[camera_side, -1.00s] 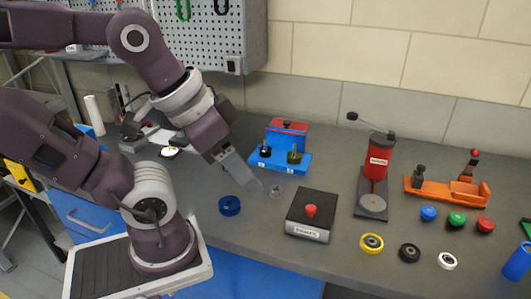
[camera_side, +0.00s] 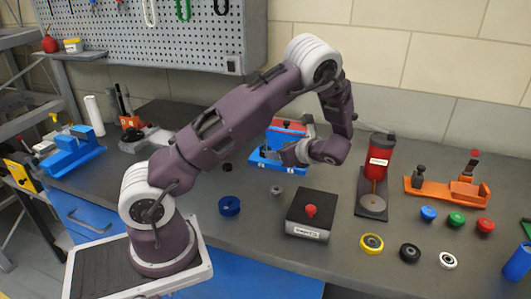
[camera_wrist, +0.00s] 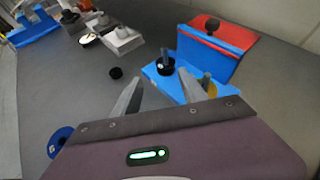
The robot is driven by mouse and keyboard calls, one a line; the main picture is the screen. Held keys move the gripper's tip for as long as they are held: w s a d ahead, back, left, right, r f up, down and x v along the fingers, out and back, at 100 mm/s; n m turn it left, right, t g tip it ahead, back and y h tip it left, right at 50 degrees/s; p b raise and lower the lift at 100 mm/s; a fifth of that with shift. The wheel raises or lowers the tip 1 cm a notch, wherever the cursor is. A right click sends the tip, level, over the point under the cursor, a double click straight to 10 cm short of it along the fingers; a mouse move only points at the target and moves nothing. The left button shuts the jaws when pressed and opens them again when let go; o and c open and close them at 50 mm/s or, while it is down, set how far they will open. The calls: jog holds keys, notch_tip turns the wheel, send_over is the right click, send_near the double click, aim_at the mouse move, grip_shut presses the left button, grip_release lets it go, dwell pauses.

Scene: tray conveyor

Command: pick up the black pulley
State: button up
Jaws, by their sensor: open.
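My gripper (camera_wrist: 161,76) is open, its two grey fingers pointing at the blue two-post stand (camera_wrist: 153,76). A black round piece (camera_wrist: 165,67) sits on the stand's left post, beyond and between the fingertips in the wrist view; touching cannot be told. In the side view, my gripper (camera_side: 291,154) is in front of the blue stand (camera_side: 256,160) and hides much of it. A separate black ring-shaped wheel (camera_side: 410,252) lies on the table at front right, between a yellow and a white one. Which black piece is the pulley is unclear.
A small black piece (camera_wrist: 116,73) lies left of the stand. A blue ring (camera_side: 229,205) and a dark block with a red knob (camera_side: 312,213) are nearer the front. A red press (camera_side: 379,160) stands to the right. A red-and-blue box (camera_wrist: 212,50) backs the stand.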

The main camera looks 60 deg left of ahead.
jog(key=shift+w+a+f+m+y, duration=0.3)
jog(key=shift+a+f+m, duration=0.15)
jog(key=shift+f, duration=0.1)
jog(key=shift+w+a+f+m+y, duration=0.2)
jog(key=shift+w+a+f+m, duration=0.05)
jog(key=shift+a+f+m, duration=0.25)
jog(key=x, duration=0.6)
jog(key=shift+s+a+f, duration=0.1)
jog(key=shift+a+f, duration=0.1)
jog(key=shift+f, duration=0.3)
grip_shut()
